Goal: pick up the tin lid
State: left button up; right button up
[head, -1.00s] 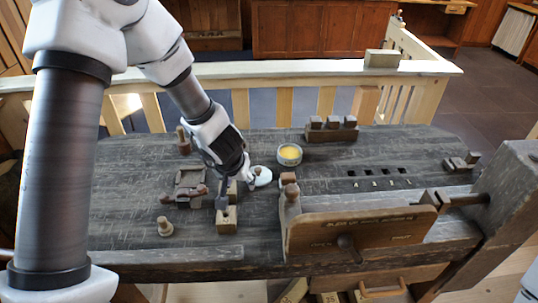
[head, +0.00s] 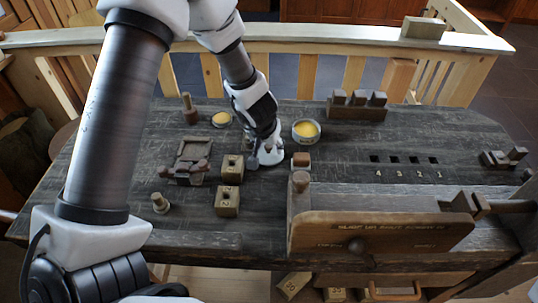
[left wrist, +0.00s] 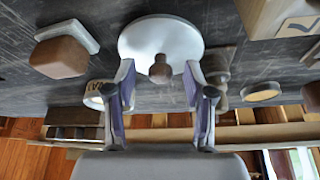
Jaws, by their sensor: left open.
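The tin lid, a pale grey disc with a brown knob, lies on the dark workbench; in the head view the lid (head: 273,158) is partly hidden by my left gripper (head: 263,149). In the left wrist view the lid (left wrist: 146,38) is large at the top centre, its knob pointing between the fingers. My left gripper (left wrist: 163,88) is open and empty, one finger on each side of the knob; I cannot tell whether they touch the lid. The open tin (head: 306,131) with yellow contents stands just right of the lid.
Two wooden blocks with holes (head: 228,202) stand left of the lid. A yellow-topped round dish (head: 221,119) and a block rack (head: 357,109) sit farther back.

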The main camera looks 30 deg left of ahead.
pick_arm(q)
jog(key=shift+s+r, duration=0.2)
jog(key=shift+c, duration=1.4)
jog(key=shift+s, duration=0.1)
jog(key=c, duration=0.5)
jog(key=shift+d, duration=0.1)
grip_shut()
